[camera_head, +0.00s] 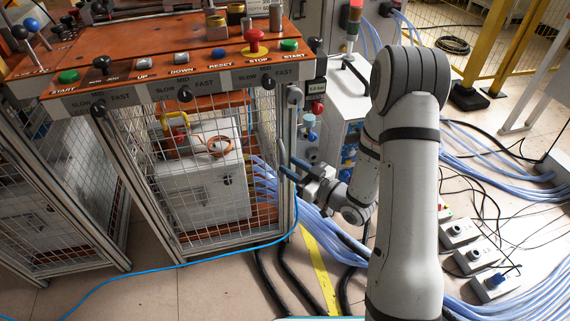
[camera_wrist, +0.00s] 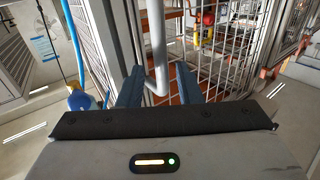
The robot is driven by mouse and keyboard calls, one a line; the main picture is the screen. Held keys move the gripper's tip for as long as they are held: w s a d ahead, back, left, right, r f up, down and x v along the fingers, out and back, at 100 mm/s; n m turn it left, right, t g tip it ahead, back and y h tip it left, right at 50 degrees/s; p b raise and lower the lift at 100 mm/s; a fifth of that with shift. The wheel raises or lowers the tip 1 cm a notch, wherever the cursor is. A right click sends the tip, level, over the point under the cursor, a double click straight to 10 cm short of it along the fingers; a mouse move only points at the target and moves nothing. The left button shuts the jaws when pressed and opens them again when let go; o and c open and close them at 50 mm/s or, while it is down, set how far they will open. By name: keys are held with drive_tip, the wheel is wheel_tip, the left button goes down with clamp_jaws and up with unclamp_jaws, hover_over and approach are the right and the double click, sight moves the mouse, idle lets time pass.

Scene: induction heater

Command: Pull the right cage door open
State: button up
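The right cage door (camera_head: 190,215) is a wire-mesh panel in a metal frame below the orange control panel, and it looks shut. Its grey vertical bar handle (camera_head: 291,122) is at the door's right edge. My gripper (camera_head: 288,168) is at this right edge, by the handle's lower part. In the wrist view the handle (camera_wrist: 155,40) runs down between the two blue-grey fingers of my gripper (camera_wrist: 158,85). The fingers are apart, with a gap visible on each side of the bar. Whether the bar is fully within finger depth is hard to tell.
The control panel (camera_head: 200,55) with buttons and levers overhangs the door. A white equipment box (camera_head: 205,190) sits inside the cage. Blue cables (camera_head: 335,235) and black hoses run over the floor on the right. A thin blue cable (camera_head: 150,268) crosses the floor before the door.

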sight(283, 178)
drive_tip(key=shift+b+x, duration=0.3)
drive_tip(key=shift+x, duration=1.7)
drive_tip(key=shift+c, duration=0.5)
drive_tip(key=shift+d, duration=0.1)
clamp_jaws()
